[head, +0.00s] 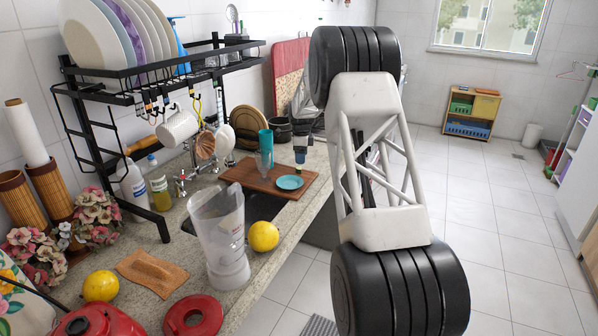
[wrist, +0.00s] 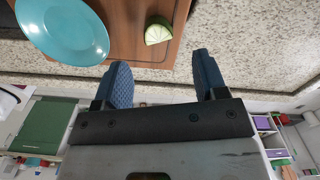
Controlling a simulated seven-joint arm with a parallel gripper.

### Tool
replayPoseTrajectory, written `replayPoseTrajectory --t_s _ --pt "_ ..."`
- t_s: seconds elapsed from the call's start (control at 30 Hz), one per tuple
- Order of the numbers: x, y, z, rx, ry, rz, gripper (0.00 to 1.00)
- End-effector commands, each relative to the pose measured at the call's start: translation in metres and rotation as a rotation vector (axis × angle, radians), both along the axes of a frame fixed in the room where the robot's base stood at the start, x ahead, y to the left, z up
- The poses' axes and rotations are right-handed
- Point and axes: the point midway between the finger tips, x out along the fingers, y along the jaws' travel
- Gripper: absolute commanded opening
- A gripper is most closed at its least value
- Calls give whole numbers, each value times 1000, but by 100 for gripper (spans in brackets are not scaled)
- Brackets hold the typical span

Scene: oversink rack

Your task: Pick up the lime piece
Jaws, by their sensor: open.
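The lime piece (wrist: 158,30) is a green-rinded wedge with a pale cut face. It lies on the brown cutting board (wrist: 124,30), near the board's edge, in the wrist view. In the head view my gripper (head: 300,154) is above the right part of the board (head: 249,178), partly hidden by my arm.
A teal plate (wrist: 62,30) lies on the board left of the lime piece. In the head view a teal cup (head: 265,141) and a clear glass stand behind the plate. The speckled counter (wrist: 245,40) is bare to the right of the board.

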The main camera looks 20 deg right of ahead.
Motion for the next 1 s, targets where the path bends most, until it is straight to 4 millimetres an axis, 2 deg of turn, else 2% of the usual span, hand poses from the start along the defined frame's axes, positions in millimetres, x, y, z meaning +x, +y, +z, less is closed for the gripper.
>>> replayPoseTrajectory --t_s 0.27,0.63,1.0 --pt "0 1 -9 1 2 0 66" --pt "0 2 -47 0 1 0 66" --pt "0 2 -52 0 0 0 66"
